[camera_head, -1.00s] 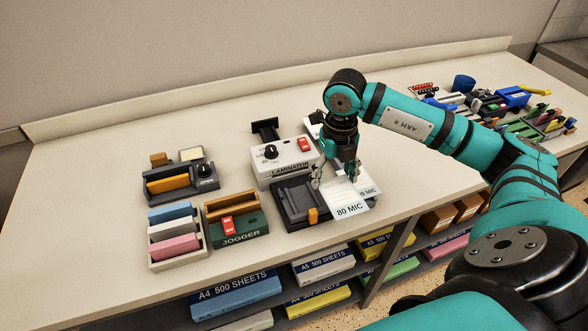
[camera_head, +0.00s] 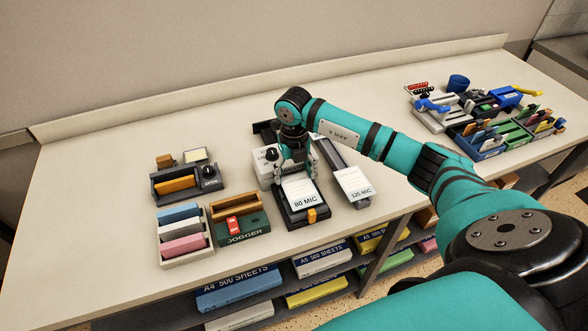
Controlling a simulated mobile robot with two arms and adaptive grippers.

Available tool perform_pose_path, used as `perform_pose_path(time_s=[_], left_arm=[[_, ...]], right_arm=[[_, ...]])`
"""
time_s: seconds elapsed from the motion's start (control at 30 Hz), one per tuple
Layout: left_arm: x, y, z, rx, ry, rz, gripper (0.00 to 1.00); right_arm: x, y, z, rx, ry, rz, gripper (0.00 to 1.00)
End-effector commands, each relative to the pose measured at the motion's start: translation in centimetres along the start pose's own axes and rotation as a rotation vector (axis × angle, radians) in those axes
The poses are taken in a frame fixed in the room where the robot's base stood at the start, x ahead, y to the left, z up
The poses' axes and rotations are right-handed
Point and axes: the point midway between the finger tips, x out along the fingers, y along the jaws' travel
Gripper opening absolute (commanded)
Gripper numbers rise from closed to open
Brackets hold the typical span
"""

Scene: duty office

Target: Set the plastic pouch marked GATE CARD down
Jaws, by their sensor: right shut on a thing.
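The gripper and arm hide much of the laminator. My left gripper is not in view.
A holder with a white 125 MIC piece (camera_head: 353,184) stands just right of the tray. The green jogger (camera_head: 243,228), a rack of coloured blocks (camera_head: 183,240) and a dark dial unit (camera_head: 186,182) stand left. Blue and green bins (camera_head: 489,152) fill the far right. The table's left side is clear.

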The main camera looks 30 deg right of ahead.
Motion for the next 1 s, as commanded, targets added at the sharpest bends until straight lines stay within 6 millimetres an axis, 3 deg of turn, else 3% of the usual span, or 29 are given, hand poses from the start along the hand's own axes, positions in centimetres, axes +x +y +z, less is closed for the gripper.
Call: perform_pose_path(time_s=[0.6, 0.63, 0.77, 1.0], left_arm=[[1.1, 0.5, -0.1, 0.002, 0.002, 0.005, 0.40], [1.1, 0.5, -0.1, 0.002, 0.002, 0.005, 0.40], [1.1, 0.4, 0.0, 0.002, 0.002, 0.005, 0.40], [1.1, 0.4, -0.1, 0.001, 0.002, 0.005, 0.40]], right_arm=[[1.3, 0.0, -0.1, 0.000, 0.003, -0.001, 0.56], [1.4, 0.0, -0.1, 0.000, 0.003, -0.001, 0.75], [1.4, -0.1, -0.2, 0.000, 0.005, -0.002, 0.92], [1.3, -0.1, -0.1, 0.000, 0.003, -0.002, 0.94]])
